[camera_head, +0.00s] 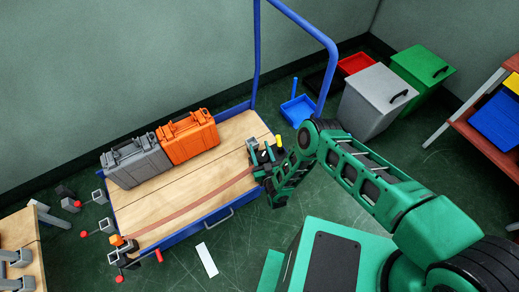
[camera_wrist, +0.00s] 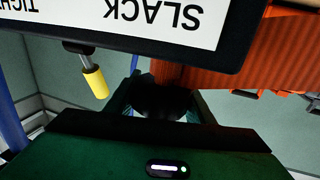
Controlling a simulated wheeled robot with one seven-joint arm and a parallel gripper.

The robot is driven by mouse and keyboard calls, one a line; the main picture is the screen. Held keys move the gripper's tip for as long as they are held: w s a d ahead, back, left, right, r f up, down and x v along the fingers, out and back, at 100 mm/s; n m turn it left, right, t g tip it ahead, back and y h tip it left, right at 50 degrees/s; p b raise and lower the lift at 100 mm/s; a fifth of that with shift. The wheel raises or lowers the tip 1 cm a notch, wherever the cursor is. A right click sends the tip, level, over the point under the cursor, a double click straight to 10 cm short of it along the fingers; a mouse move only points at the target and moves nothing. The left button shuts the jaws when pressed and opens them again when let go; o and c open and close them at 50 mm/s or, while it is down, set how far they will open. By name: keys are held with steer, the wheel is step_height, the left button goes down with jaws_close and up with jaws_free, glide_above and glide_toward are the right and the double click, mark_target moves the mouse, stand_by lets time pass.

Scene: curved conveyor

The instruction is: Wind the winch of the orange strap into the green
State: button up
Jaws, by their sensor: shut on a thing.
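The orange strap (camera_head: 190,209) runs slantwise over the wooden deck of a blue cart to its right edge, where a small dark winch (camera_head: 253,147) with a yellow crank grip (camera_head: 278,141) sits. My gripper (camera_head: 260,173) is beside the winch at that edge. In the wrist view, ribbed orange webbing (camera_wrist: 166,74) leads down between my fingers (camera_wrist: 160,98), which are shut on it; the exact contact is dark. The winch's gauge panel (camera_wrist: 150,22) shows upside down with "SLACK" and part of "TIGHT". The yellow grip (camera_wrist: 95,82) hangs left of my fingers, apart.
A grey case (camera_head: 136,162) and an orange case (camera_head: 188,137) stand at the back of the deck. The cart's blue push bar (camera_head: 325,45) rises behind my arm. Several clamp-like fittings (camera_head: 102,196) stand left of the cart. Bins (camera_head: 377,98) stand at the back right.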

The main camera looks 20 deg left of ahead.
mark_target(264, 162)
steer(key=shift+d, duration=0.1)
steer(key=o, duration=1.1)
steer(key=shift+c, duration=0.2)
steer(key=v, duration=1)
steer(key=shift+s+d, duration=0.25)
